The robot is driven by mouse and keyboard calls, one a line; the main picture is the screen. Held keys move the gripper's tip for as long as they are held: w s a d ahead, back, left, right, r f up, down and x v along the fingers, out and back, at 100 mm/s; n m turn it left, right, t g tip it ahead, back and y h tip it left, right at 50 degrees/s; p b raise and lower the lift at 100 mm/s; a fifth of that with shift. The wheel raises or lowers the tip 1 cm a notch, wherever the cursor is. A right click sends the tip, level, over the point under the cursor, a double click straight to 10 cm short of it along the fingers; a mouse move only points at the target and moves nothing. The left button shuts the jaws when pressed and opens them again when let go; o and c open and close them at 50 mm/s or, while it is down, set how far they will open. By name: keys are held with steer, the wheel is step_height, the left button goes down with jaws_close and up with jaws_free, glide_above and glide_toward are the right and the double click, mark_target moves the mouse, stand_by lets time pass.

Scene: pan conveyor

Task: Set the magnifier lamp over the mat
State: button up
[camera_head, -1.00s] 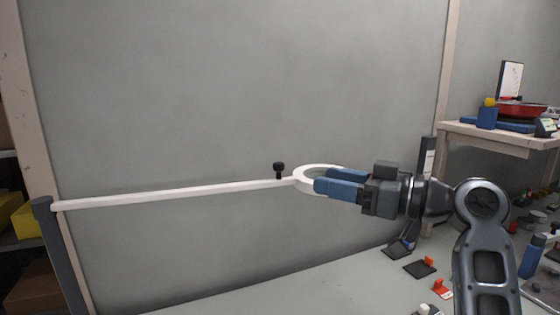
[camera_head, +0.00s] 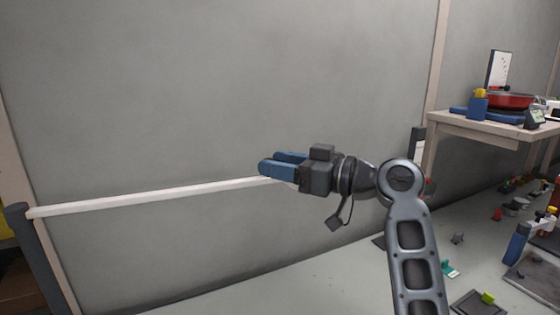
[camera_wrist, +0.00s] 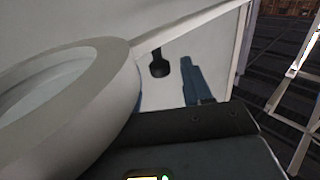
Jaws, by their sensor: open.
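The magnifier lamp's long white arm (camera_head: 150,198) runs from a dark post (camera_head: 22,225) at the left toward my gripper. Its ring head is hidden behind my gripper in the head view. In the wrist view the white ring (camera_wrist: 118,95) is large at the left, close to the camera, with a black knob (camera_wrist: 160,67) beside it. My gripper (camera_head: 268,163) is open, its blue fingers at the far end of the lamp arm. A blue finger (camera_wrist: 196,80) shows beyond the knob. I cannot tell whether the fingers touch the lamp. I cannot pick out the mat with certainty.
A dark flat pad (camera_head: 478,304) with a green piece lies at the lower right. Several small parts and a blue-handled item (camera_head: 516,246) are nearby. A side table (camera_head: 475,128) holds a red pan (camera_head: 510,101). The wall stands behind the lamp arm.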

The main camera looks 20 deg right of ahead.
jaws_close()
stand_by(0.5)
